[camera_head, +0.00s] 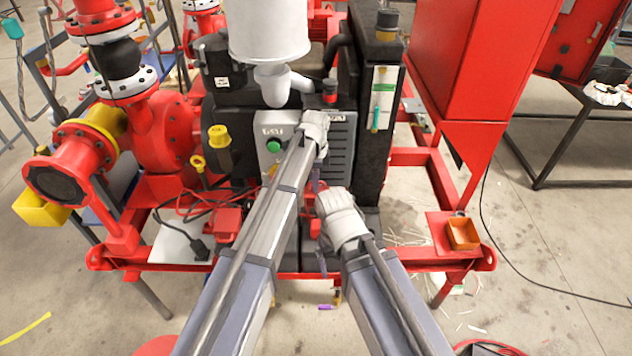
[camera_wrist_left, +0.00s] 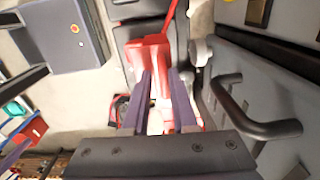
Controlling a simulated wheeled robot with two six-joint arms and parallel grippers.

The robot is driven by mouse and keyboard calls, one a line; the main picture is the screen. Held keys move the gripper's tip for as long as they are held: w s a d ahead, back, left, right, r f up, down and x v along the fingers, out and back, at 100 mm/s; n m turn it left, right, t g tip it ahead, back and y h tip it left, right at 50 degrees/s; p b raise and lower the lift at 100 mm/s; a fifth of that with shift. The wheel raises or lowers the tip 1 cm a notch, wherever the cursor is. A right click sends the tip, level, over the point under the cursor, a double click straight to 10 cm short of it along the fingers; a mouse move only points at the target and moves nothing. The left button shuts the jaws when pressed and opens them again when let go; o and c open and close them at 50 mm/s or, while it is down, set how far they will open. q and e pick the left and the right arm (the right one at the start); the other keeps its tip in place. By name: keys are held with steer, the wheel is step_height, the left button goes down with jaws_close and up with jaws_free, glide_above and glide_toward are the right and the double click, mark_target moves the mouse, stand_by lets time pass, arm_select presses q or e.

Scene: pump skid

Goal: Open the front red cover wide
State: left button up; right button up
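My left gripper (camera_head: 316,180) hangs in front of the lower grey engine panel in the head view, its dark fingers partly visible. In the left wrist view, its two dark purple fingers (camera_wrist_left: 164,100) stand apart. A red block (camera_wrist_left: 148,55) shows beyond and between the fingertips; whether they touch it is unclear. I cannot tell for sure that this block is the front red cover. A small red box (camera_head: 228,221) sits on the skid left of my left forearm. My right gripper (camera_head: 322,262) is low near the front rail, its fingers mostly hidden by its wrist.
The red skid rail (camera_head: 455,262) crosses in front. A red pump (camera_head: 165,130) with flanged pipes stands left. A black upright unit (camera_head: 378,110) and tall red cabinet (camera_head: 470,60) stand right. An orange open box (camera_head: 463,233) sits at the right corner. Floor at right is mostly clear.

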arm_select(q)
step_height(320, 180, up, 7)
steer(key=p, duration=0.6)
steer(key=shift+r+p, duration=0.15)
steer(key=shift+p, duration=0.25)
arm_select(e)
step_height(320, 180, up, 7)
steer(key=shift+r, duration=0.15)
arm_select(q)
steer(key=shift+s, duration=0.1)
